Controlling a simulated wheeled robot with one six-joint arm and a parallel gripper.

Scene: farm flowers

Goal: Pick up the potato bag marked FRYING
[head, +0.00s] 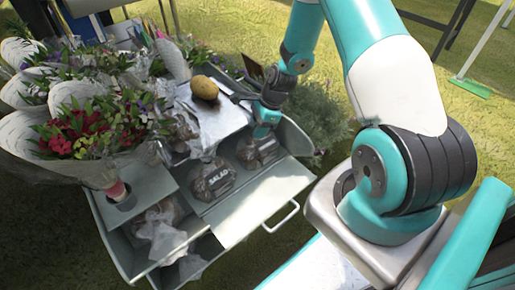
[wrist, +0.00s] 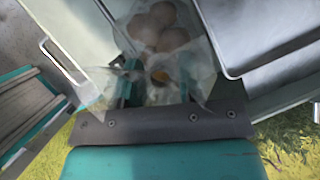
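My gripper (head: 264,132) points down into a grey metal box, over a clear bag of potatoes (head: 258,152) in the right compartment. The bag has a dark label that I cannot read. In the wrist view the bag (wrist: 165,28) lies beyond the gripper, and its loose clear plastic reaches between the two teal fingers (wrist: 160,88). The fingers stand apart around this plastic; I cannot see them pressing on it. Another potato bag (head: 212,182), marked SALAD, sits to the left. No FRYING label is readable in either view.
More bags lie at the left (head: 180,130) and lower left (head: 160,225) of the box. A single potato (head: 204,88) rests on a surface behind. Wrapped bouquets (head: 80,130) crowd the left. The drawer handle (head: 281,216) faces front. Grass surrounds the box.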

